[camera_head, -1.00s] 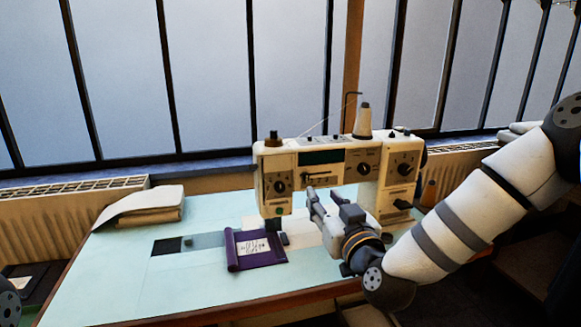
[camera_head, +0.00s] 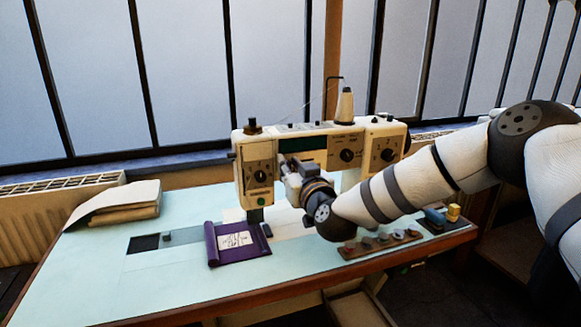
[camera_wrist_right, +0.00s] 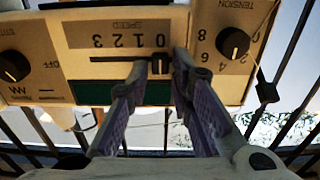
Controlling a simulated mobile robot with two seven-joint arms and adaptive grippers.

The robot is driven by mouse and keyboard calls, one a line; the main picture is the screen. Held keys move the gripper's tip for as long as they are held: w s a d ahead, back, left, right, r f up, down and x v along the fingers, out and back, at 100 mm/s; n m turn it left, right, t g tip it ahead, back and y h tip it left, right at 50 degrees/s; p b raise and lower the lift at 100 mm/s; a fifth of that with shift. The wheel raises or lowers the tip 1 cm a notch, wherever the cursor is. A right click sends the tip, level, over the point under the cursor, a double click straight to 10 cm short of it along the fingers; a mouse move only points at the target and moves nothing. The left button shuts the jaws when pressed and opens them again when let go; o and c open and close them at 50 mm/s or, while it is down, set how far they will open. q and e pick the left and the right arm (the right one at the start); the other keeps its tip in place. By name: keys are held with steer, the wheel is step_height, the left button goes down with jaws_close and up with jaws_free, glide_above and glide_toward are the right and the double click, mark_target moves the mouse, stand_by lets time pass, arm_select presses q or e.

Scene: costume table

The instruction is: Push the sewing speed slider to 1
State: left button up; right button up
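The cream sewing machine (camera_head: 258,182) stands on the pale table. In the right wrist view, which is upside down, its speed slider knob (camera_wrist_right: 160,66) is a small dark block at the right end of a dark slot, by the 0 of the 0-to-3 scale (camera_wrist_right: 129,41). My right gripper (camera_head: 289,168) is at the machine's front panel. In the wrist view my right gripper (camera_wrist_right: 161,64) is open, one finger on each side of the knob. Whether either finger touches it I cannot tell. In the head view my gripper hides the slider. My left gripper is out of view.
The tension dial (camera_wrist_right: 233,42) is close beside the slider. A purple cloth (camera_head: 238,255) lies in front of the machine and folded fabric (camera_head: 115,203) lies at the left. The table's left part is mostly clear.

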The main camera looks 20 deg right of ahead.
jaws_close()
steer(key=shift+d, duration=1)
steer(key=o, duration=0.6)
jaws_free()
steer(key=s, duration=1.2)
steer(key=shift+d, duration=0.2)
